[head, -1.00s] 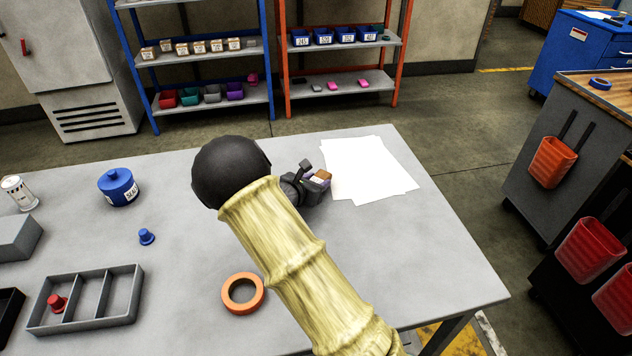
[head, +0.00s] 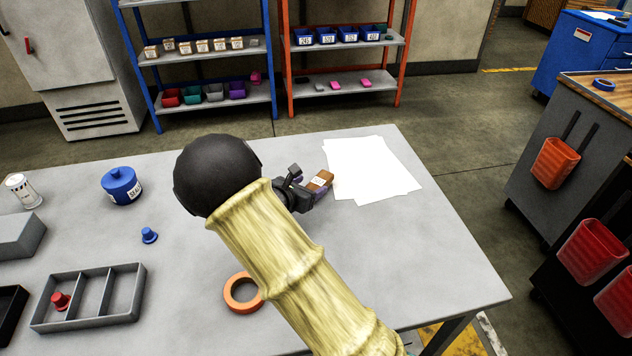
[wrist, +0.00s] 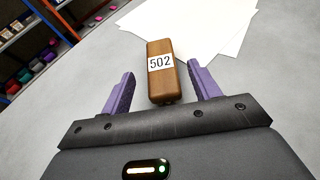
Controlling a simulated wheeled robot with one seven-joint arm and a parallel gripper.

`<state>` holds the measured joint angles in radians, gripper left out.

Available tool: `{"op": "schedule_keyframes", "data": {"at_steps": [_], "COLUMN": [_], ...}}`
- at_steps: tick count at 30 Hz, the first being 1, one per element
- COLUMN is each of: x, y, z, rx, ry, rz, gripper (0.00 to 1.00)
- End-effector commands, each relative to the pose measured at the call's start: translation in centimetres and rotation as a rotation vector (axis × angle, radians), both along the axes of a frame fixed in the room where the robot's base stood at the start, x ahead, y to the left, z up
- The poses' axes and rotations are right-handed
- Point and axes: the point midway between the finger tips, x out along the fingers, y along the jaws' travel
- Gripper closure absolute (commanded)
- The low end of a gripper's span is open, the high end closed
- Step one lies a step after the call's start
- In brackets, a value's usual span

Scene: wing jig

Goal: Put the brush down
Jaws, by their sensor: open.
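The brush shows in the wrist view as a brown wooden block (wrist: 163,80) with a white label reading 502. It lies on the grey table (head: 400,245), close to the white paper sheets. In the head view the brush (head: 321,180) is partly hidden by my gripper (head: 311,193). In the wrist view my gripper (wrist: 160,88) is open, with one purple finger on each side of the brush's near end. A gap shows between each finger and the brush. Any bristles are not visible.
White paper sheets (head: 372,170) lie beyond the brush. An orange tape ring (head: 231,296), a blue peg (head: 149,235), a blue lidded jar (head: 121,188) and a grey divided tray (head: 127,315) stand to the left. The table's right side is clear.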

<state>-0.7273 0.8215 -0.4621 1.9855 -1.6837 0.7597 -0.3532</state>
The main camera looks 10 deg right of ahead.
Motion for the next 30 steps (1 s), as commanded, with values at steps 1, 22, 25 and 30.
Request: {"op": "schedule_keyframes", "data": {"at_steps": [1, 22, 25, 30], "x": [-0.7, -4.4, -4.4, -4.4], "y": [0.8, 4.3, 4.3, 4.2], "z": [0.5, 2.5, 2.5, 2.5], "rx": [0.001, 0.000, 0.000, 0.002], "ry": [0.001, 0.000, 0.000, 0.001], "rz": [0.003, -0.001, -0.001, -0.004], "gripper": [0.38, 0.38, 0.38, 0.38]}}
